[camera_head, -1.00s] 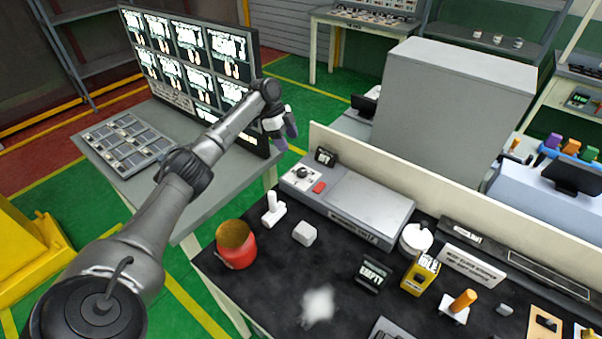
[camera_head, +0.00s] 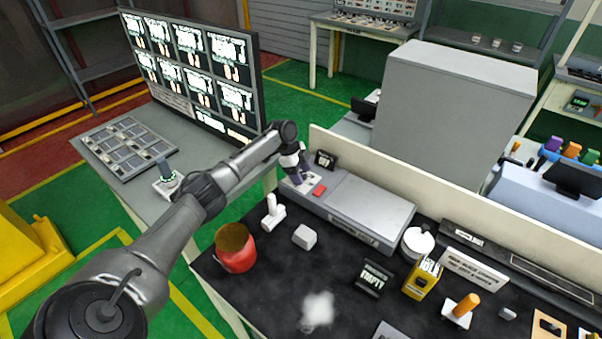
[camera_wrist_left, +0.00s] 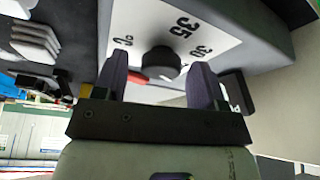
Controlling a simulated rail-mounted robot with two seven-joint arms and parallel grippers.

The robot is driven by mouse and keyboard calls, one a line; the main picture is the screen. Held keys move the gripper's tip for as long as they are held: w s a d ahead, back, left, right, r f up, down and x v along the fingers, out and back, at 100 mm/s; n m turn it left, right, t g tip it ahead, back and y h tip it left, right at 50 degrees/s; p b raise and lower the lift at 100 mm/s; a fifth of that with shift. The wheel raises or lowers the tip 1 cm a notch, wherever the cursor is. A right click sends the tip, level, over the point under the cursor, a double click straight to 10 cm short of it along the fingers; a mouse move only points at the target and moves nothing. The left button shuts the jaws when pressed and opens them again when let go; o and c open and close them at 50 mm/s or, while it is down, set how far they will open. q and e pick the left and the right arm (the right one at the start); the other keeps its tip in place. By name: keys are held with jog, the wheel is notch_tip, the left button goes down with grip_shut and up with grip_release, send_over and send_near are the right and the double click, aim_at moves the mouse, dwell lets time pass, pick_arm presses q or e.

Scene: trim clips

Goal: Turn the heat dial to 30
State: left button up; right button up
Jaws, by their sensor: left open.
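The heat dial (camera_wrist_left: 160,62) is a dark round knob on a white scale plate (camera_wrist_left: 150,22) in the left wrist view. The plate carries printed marks, among them 35 and one that looks like 30; I cannot tell which mark the knob points to. My left gripper (camera_wrist_left: 157,66) is open, one purple finger on each side of the knob in the picture. Contact cannot be made out. In the head view the left gripper (camera_head: 299,174) is over the left end of the grey device (camera_head: 368,207) and hides the dial. My right gripper is not in view.
A red button (camera_head: 319,191) is beside the dial. A small black sign (camera_head: 325,159) stands behind it, near the cream partition (camera_head: 400,178). A white upright handle (camera_head: 272,207), a grey block (camera_head: 305,237) and a red pot (camera_head: 236,256) stand in front on the dark bench.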

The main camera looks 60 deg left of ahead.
pick_arm(q)
jog(key=shift+c, duration=0.3)
jog(key=c, duration=0.9)
jog(key=shift+o, duration=0.2)
jog(key=shift+r+p, duration=0.15)
jog(key=shift+p, duration=0.4)
jog(key=n+y+p, duration=0.1)
jog(key=n+p, duration=0.1)
jog(key=p, duration=0.2)
jog(key=n+t+y+p, duration=0.1)
jog(key=n+p, duration=0.5)
jog(key=p, duration=0.1)
jog(key=shift+d+r+t+y+p, duration=0.2)
jog(key=shift+t+y+p, duration=0.1)
jog(key=shift+y, duration=0.1)
jog(key=shift+f+n+y+p, duration=0.15)
jog(key=shift+n+y+p, duration=0.2)
jog(key=shift+n+p, duration=0.6)
jog(key=shift+f+n+y+p, duration=0.1)
jog(key=shift+n+y+p, duration=0.25)
jog(key=shift+n+p, duration=0.55)
jog(key=o, duration=0.9)
jog(key=shift+f, duration=0.1)
